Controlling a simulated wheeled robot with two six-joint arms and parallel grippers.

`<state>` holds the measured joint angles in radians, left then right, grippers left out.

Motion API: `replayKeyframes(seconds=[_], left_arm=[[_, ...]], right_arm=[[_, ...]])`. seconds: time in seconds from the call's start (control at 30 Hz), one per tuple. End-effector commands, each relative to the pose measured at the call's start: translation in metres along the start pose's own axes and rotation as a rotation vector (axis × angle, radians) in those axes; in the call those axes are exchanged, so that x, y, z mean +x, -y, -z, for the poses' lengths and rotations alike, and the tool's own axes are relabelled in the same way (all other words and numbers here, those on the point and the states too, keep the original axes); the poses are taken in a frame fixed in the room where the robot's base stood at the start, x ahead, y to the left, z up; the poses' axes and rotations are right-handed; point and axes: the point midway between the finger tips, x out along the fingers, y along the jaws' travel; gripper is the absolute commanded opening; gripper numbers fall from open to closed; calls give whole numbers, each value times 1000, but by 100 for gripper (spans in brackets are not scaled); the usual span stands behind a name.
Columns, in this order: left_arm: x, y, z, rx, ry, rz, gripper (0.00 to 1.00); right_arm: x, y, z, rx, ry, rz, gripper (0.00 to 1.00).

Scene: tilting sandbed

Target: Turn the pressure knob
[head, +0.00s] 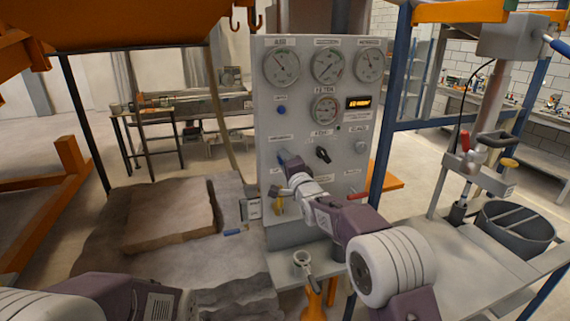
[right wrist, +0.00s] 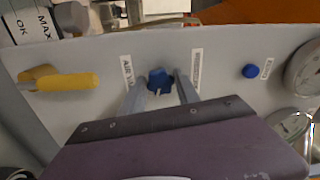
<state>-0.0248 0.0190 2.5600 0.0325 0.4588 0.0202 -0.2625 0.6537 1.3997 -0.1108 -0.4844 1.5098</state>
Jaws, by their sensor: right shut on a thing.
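The grey control panel (head: 263,130) stands upright in the middle of the head view. The pressure knob (right wrist: 159,81) is blue and lobed, and sits on the panel between two white labels in the right wrist view. My right gripper (right wrist: 160,88) reaches the panel with one finger on each side of the knob, shut on it. In the head view my right gripper (head: 285,158) hides the knob. My left arm shows at the bottom left of the head view, but its gripper is out of the picture.
A small blue button (head: 281,110) is above the knob, and a yellow-handled valve (head: 278,205) is below. Round gauges (head: 282,67) fill the panel's upper part. A black selector (head: 323,155) and a red lever (head: 358,195) are to the right. A stone-like block (head: 170,215) lies left.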

Motion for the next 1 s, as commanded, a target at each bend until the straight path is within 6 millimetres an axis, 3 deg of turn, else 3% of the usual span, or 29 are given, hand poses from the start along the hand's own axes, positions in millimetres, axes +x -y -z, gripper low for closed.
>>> replayKeyframes(seconds=[0.5,1.0], left_arm=[[-1,0,0,0,0,0,40],[-2,0,0,0,0,0,40]], right_arm=[[0,3,0,445,1,3,0],[0,3,1,648,1,4,0]])
